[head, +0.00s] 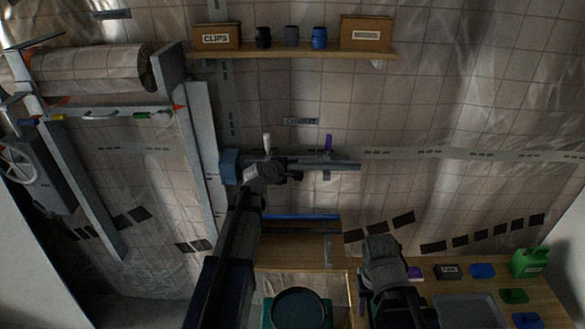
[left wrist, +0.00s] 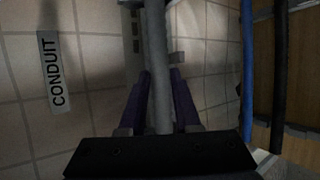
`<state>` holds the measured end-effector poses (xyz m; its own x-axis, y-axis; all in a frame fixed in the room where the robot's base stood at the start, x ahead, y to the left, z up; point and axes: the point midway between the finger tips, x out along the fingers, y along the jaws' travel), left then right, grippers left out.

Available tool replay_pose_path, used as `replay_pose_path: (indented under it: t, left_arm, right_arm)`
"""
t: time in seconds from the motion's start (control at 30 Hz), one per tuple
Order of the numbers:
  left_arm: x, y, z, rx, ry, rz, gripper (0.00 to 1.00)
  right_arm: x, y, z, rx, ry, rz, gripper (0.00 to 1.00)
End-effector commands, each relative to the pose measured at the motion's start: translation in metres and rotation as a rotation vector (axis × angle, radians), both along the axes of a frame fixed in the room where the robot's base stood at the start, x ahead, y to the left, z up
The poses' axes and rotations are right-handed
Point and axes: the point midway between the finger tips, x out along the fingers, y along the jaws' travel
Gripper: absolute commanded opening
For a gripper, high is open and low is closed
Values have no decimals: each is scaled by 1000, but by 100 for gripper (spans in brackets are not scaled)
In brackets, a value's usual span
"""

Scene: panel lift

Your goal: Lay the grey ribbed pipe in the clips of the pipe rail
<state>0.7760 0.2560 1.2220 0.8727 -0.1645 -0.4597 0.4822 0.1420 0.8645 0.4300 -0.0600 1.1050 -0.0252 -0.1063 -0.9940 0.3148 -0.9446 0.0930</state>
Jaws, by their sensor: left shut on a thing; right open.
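The grey ribbed pipe (head: 340,167) lies level in front of the wall, with its left end by a blue box (head: 229,166). My left gripper (head: 282,172) is shut on the pipe. In the left wrist view, the pipe (left wrist: 155,50) runs between the two purple fingers (left wrist: 160,90). A white upright piece (head: 267,141) and a purple one (head: 328,142) stand at the pipe's height, perhaps clips of the pipe rail. I cannot tell whether the pipe is seated in them. My right gripper (head: 381,242) is open and empty, lower and to the right.
A blue pipe (head: 300,217) lies below; it also shows beside a black one (left wrist: 278,80) in the left wrist view. A shelf (head: 290,52) with boxes and cups is above. The wall right of the pipe is clear.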

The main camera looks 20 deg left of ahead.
Motion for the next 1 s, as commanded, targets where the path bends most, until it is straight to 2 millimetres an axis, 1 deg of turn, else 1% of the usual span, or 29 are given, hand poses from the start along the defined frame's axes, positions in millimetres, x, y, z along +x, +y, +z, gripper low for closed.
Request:
replay_pose_path:
  t: [0.03,0.1,0.43,0.47,0.5,0.77,1.0]
  left_arm:
    - [0,0,-5,0,0,0,0]
    - [0,0,-7,0,0,0,0]
    - [0,0,-7,0,0,0,0]
    - [0,0,-7,0,0,0,33]
    - [0,0,-7,0,0,0,37]
    - [0,0,-7,0,0,0,66]
    - [0,0,-7,0,0,0,66]
  right_arm:
    - [0,0,-5,0,0,1,50]
    - [0,0,-7,0,0,1,50]
    - [0,0,-7,0,0,1,50]
    - [0,0,-7,0,0,1,50]
    - [0,0,-7,0,0,1,50]
    - [0,0,-7,0,0,1,50]
    - [0,0,-7,0,0,1,50]
